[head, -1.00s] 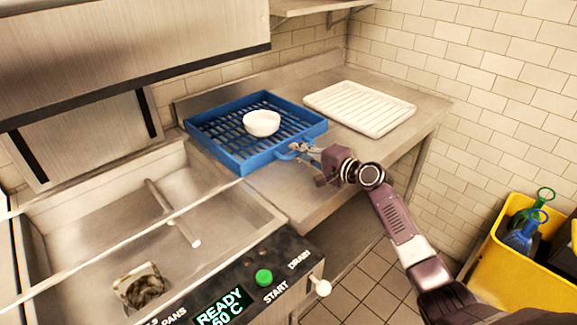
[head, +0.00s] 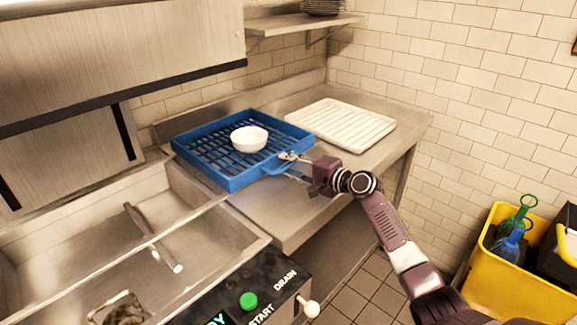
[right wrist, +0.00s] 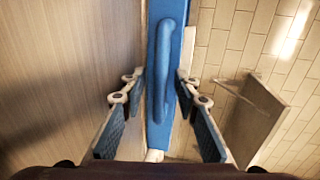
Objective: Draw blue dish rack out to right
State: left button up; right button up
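The blue dish rack (head: 221,180) lies on the steel counter beside the sink, with a white bowl (head: 249,139) in it. Its handle (head: 273,171) is on the side facing my right arm. My right gripper (head: 290,164) is at this handle. In the right wrist view, the handle (right wrist: 166,65) and the rack's blue edge run between the fingers of my right gripper (right wrist: 160,88). The fingers are spread, with gaps on both sides, so it looks open around the handle. My left gripper is not in view.
A white ribbed tray (head: 345,124) lies on the counter right of the rack. The sink (head: 90,255) and a control panel (head: 262,283) are at front left. A hood (head: 105,55) is above left. A yellow bin (head: 487,262) with bottles stands at right.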

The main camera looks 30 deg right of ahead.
jog(key=shift+a, duration=0.15)
jog(key=shift+s, duration=0.2)
jog(key=v, duration=1.1)
jog(key=shift+s+r, duration=0.1)
jog(key=shift+s, duration=0.2)
jog(key=shift+d, duration=0.25)
